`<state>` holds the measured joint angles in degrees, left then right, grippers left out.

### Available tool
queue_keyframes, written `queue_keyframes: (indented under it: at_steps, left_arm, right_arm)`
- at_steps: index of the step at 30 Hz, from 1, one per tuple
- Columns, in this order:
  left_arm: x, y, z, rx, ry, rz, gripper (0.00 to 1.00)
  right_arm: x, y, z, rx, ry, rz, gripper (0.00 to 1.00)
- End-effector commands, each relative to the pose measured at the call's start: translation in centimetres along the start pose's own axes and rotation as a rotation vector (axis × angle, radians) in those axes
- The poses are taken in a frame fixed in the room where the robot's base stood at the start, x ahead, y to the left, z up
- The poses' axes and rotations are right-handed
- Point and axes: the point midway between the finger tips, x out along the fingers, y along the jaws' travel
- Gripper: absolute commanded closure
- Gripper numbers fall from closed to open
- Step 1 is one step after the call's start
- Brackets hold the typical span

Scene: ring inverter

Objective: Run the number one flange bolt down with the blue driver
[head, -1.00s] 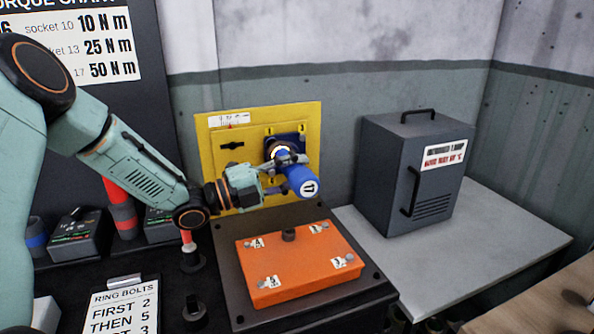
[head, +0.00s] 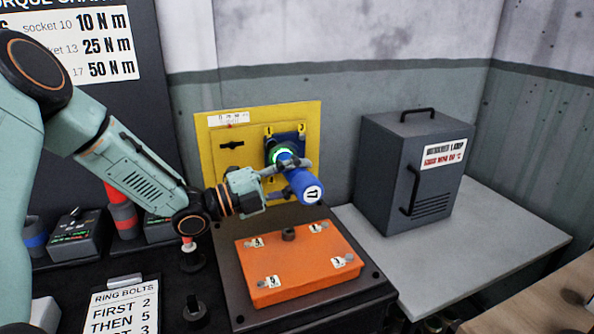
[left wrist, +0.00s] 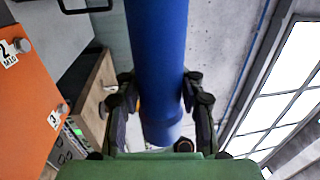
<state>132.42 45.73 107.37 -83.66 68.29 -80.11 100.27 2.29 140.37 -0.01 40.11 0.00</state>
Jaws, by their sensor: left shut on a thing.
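The blue driver (head: 304,186), marked 17 on its end cap, is held roughly level, its cap toward me and its far end at the dark blue flange (head: 298,142) on the yellow panel. A green glow shows around the driver's far end. My left gripper (head: 288,170) is shut on the driver's body. In the left wrist view the driver (left wrist: 157,50) runs between the fingers of my left gripper (left wrist: 158,95). Small yellow number tags sit at the flange corners. The bolt at the driver's tip is hidden, so I cannot tell which one it meets. My right gripper is out of view.
An orange box lid (head: 300,264) with numbered bolts lies on a dark plate below the panel. A grey cabinet (head: 412,172) stands on the light bench at right. Chargers (head: 78,236) and a ring bolts card (head: 122,304) are at left.

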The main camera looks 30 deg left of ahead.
Motion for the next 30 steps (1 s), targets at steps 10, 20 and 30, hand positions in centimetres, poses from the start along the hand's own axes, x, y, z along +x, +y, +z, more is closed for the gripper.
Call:
queue_keyframes:
  at_steps: [10, 20, 30]
  left_arm:
    - [0.1, -0.2, -1.7, 0.003, 0.003, -0.005, 1.0]
    - [0.0, -0.2, -3.0, 0.002, 0.003, -0.005, 1.0]
    - [0.0, -0.2, -3.0, 0.003, 0.003, -0.004, 1.0]
  right_arm:
    - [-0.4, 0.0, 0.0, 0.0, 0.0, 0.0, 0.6]
    - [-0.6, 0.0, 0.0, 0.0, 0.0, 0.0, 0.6]
    - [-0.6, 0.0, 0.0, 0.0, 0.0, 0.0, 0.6]
